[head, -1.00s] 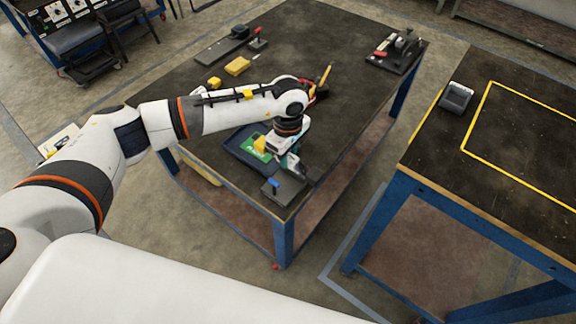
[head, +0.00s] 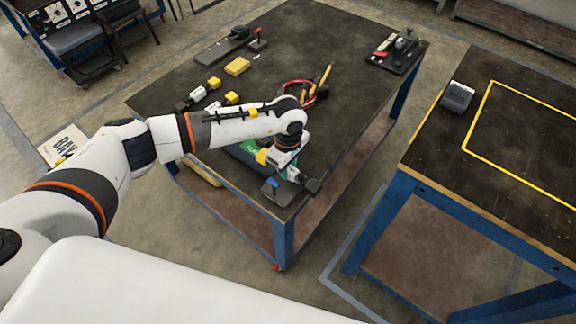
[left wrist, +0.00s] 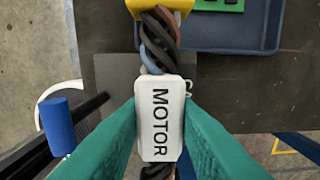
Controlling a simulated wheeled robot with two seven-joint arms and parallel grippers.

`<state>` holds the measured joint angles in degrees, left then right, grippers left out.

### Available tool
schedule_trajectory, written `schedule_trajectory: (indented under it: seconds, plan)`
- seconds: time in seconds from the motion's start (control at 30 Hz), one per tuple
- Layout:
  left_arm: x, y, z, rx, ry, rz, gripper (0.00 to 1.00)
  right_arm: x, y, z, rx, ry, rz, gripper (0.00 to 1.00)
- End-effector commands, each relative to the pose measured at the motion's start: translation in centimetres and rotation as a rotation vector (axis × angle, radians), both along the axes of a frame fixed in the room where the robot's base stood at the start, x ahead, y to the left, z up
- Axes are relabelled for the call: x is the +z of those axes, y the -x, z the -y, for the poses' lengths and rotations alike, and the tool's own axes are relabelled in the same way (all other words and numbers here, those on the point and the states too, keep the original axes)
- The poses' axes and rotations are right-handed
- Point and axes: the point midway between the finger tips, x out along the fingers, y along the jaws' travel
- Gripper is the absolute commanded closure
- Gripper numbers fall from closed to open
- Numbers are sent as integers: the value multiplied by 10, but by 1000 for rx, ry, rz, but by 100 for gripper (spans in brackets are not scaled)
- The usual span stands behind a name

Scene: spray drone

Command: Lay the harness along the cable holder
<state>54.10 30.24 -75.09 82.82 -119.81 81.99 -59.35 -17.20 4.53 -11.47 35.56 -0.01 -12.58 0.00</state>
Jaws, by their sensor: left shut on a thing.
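My left gripper (head: 291,172) is low over the front corner of the dark table. In the left wrist view its teal fingers (left wrist: 160,118) are shut on the harness's white MOTOR sleeve (left wrist: 158,105). Twisted dark, blue and brown harness wires (left wrist: 158,43) run from the sleeve to a yellow connector (left wrist: 160,6), which also shows in the head view (head: 262,156). A dark fixture (head: 279,190) with a blue knob (left wrist: 60,125) is beside and under the gripper. I cannot tell whether it is the cable holder, or whether the harness touches it. My right gripper is not in view.
A blue tray (left wrist: 235,40) with a green board (left wrist: 218,4) is close to the harness. Yellow and white connectors (head: 198,94), a yellow block (head: 238,66) and a red cable loop (head: 292,84) lie farther back. The table's back middle is clear.

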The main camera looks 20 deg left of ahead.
Motion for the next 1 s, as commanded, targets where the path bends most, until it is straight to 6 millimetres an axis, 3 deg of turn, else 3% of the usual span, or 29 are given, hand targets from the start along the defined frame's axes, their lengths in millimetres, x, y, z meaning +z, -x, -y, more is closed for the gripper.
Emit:
schedule_trajectory:
  seconds: [0.17, 0.2, 0.33, 0.67, 0.8, 0.87, 1.0]
  plan:
    - [-2, 0, 0, 0, 0, 1, 99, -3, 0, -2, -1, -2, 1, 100]
    - [-2, 0, 0, 0, 0, 0, 70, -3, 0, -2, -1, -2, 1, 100]
    - [-2, 0, 0, 0, 0, 0, 51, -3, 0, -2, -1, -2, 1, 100]
    - [1, 0, 0, 0, 0, 0, 51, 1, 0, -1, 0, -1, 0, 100]
    - [17, 0, 0, -1, 0, 0, 51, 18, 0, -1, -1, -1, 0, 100]
    - [23, -2, 0, -1, 2, 5, 51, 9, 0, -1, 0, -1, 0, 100]
    - [56, -2, 0, -2, 1, 7, 51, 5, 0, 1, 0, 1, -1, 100]
